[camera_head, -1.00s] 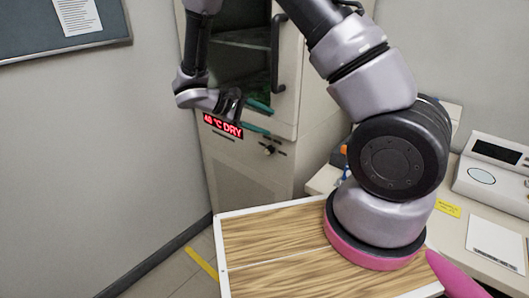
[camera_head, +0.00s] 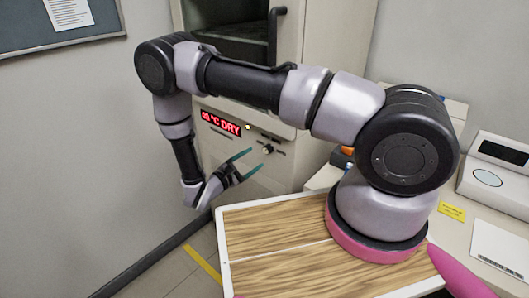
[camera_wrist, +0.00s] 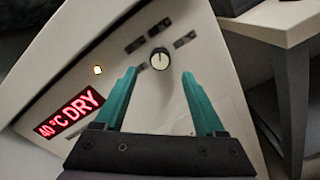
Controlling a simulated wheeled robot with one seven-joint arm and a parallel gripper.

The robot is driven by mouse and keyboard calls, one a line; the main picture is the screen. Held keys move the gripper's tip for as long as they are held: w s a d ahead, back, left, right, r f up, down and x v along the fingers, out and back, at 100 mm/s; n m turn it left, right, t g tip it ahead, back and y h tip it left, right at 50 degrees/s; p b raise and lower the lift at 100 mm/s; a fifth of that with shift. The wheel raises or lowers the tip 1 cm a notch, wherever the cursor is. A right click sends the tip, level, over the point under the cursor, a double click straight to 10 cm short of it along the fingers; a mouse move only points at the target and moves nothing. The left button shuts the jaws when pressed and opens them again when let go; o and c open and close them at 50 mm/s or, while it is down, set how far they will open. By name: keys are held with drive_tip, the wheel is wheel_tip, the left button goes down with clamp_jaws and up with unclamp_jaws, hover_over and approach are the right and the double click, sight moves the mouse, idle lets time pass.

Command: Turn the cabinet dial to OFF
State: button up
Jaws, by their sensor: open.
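The cabinet dial (camera_head: 267,149) is a small dark knob with a pale pointer on the beige cabinet (camera_head: 330,110). In the wrist view the dial (camera_wrist: 160,59) sits just beyond and between my fingertips, with dark label plates around it; their text is too small to read. My gripper (camera_head: 251,161) has two teal fingers, open and empty. It is in front of the cabinet face, just left of and below the dial in the head view. No finger visibly touches the dial. A red display (camera_head: 221,123) reads 40 °C DRY, and an amber light (camera_wrist: 98,70) is lit beside it.
The cabinet's dark handle (camera_head: 277,40) is above the panel. A wooden-topped surface with a white rim (camera_head: 226,262) is in front. A desk (camera_head: 325,178) with devices stands at the right. A grey wall is close on the left.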

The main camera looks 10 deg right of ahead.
sight(265, 151)
drive_tip(key=x, duration=0.6)
drive_tip(key=shift+w+d, duration=0.25)
drive_tip(key=shift+d, duration=0.05)
clamp_jaws()
